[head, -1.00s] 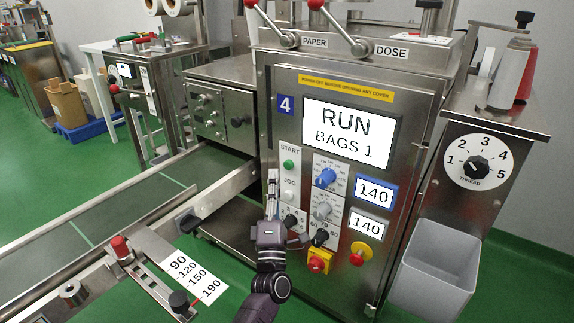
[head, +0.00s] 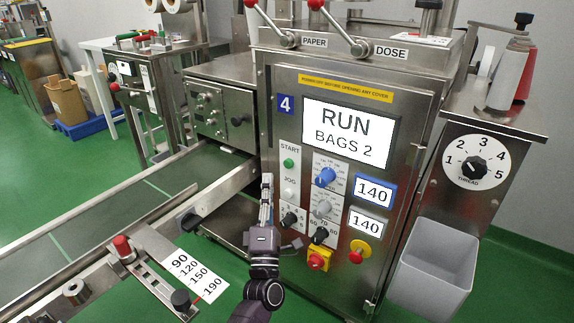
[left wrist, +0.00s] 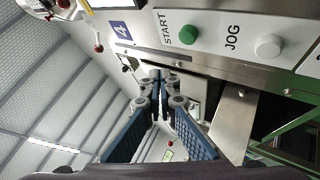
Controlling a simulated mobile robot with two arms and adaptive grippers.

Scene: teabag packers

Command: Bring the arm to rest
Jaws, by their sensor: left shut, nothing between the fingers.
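My left gripper (head: 267,184) stands upright in front of the machine, just left of its control panel (head: 285,222). Its fingers are closed together and hold nothing. In the left wrist view the blue-padded fingers (left wrist: 162,80) meet at their tips, below the green START button (left wrist: 188,35) and the white JOG button (left wrist: 268,46). The tips appear clear of both buttons. The machine's screen (head: 348,130) reads RUN, BAGS 2. My right gripper is not in view.
A conveyor (head: 120,212) runs from lower left to the machine. A 90 to 190 scale plate (head: 195,279) lies at the front. The red stop button (head: 317,261) and a grey bin (head: 432,275) are to the right. Green floor shows around the machine.

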